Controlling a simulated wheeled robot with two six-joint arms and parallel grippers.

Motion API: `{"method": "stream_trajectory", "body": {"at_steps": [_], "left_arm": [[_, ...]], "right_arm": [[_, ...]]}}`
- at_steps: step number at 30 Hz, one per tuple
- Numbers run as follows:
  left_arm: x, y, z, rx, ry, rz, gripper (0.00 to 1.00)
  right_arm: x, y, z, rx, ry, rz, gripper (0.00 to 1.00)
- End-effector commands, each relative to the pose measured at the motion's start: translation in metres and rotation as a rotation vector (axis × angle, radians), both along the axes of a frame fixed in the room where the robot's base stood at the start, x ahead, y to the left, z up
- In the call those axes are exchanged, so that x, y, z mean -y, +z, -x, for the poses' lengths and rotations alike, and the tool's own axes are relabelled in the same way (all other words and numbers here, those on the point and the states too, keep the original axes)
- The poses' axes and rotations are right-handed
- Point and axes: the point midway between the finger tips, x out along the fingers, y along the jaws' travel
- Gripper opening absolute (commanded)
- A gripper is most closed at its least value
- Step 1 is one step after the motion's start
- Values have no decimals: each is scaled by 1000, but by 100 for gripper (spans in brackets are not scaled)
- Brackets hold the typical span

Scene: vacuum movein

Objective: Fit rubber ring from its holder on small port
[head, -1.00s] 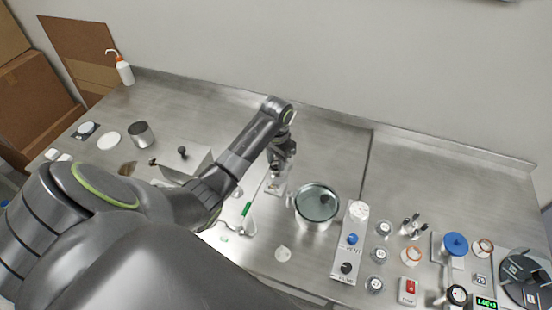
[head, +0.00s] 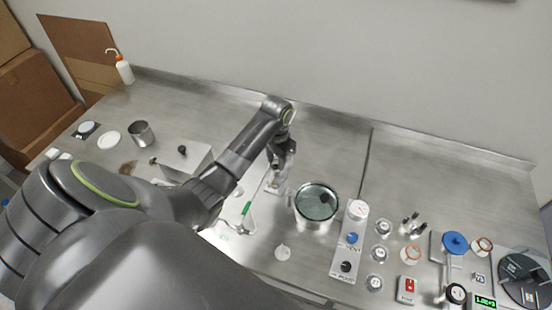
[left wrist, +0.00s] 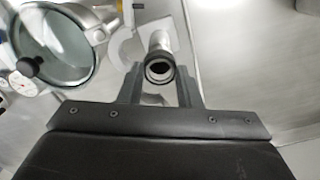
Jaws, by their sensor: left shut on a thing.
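My left gripper (head: 281,166) is low over the bench, left of the glass-lidded metal chamber (head: 317,203). In the left wrist view its two fingers (left wrist: 160,88) flank a dark ring (left wrist: 159,68), which looks like the rubber ring, and they are shut on it. The ring faces the camera at the near end of a short metal tube (left wrist: 158,42) on a pale base. I cannot tell whether that tube is the holder or the small port. The chamber also shows at the upper left of the wrist view (left wrist: 62,45). My right gripper is not in view.
A white valve panel (head: 349,240) with knobs and a gauge stands right of the chamber. Several small parts and a blue-topped stand (head: 455,244) lie farther right. A metal box (head: 183,160) and cup (head: 141,133) are on the left. The bench behind the chamber is clear.

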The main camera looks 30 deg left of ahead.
Motion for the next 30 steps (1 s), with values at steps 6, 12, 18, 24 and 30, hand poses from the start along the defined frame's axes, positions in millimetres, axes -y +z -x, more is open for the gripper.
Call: {"method": "stream_trajectory", "body": {"at_steps": [6,12,18,24,30], "left_arm": [[0,0,0,0,0,0,14],[0,0,0,0,0,0,14],[0,-2,0,0,0,0,14],[0,-4,0,0,0,0,14],[0,-7,0,-1,0,0,14]], "right_arm": [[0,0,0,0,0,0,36],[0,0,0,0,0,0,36],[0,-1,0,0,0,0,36],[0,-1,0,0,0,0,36],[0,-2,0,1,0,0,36]]}}
